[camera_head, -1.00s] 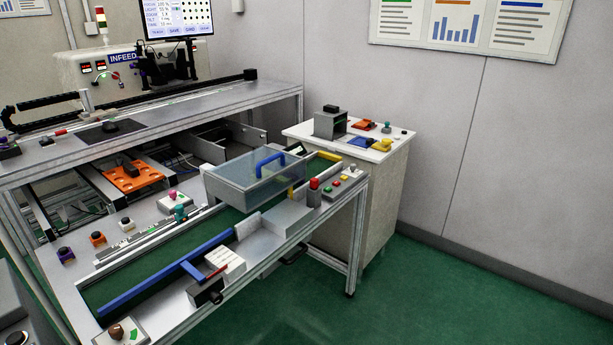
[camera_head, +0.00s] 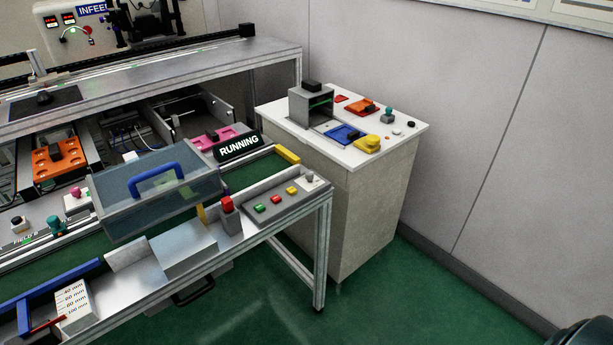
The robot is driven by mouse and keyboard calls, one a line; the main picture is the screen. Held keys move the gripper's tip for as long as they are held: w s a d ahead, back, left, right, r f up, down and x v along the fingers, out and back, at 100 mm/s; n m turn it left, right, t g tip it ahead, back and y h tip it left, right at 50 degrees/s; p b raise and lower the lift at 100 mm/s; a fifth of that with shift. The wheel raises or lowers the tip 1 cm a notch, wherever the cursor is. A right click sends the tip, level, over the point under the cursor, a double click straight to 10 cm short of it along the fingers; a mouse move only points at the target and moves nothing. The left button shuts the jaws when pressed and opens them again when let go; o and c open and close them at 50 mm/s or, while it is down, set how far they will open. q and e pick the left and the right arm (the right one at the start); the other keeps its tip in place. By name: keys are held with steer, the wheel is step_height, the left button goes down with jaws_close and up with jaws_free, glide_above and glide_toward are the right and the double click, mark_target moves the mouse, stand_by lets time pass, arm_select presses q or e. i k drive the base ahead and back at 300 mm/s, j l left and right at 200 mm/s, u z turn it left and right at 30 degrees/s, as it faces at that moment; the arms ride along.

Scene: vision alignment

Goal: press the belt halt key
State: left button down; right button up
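A small grey key panel (camera_head: 276,209) sits on the near rail at the right end of the conveyor. It carries a green key (camera_head: 260,208), a red key (camera_head: 276,199) and a yellow key (camera_head: 291,190) in a row; their labels are too small to read. A larger red button (camera_head: 227,204) on a grey post stands just left of the panel. A light knob on a small box (camera_head: 309,178) is at its right end. The black sign (camera_head: 238,147) behind the belt reads RUNNING. Neither of my grippers can be made out.
A white-topped cabinet (camera_head: 401,139) with coloured parts stands right of the conveyor. Green floor (camera_head: 390,290) is open in front. A dark rounded shape (camera_head: 580,336) shows at the bottom right corner.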

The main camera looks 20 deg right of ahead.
mark_target(276, 198)
steer(key=i+l, duration=0.1)
steer(key=l, duration=0.4)
steer(key=i+l, duration=0.1)
steer(key=l, duration=0.95)
steer(key=i+l, duration=0.15)
steer(key=l, duration=0.4)
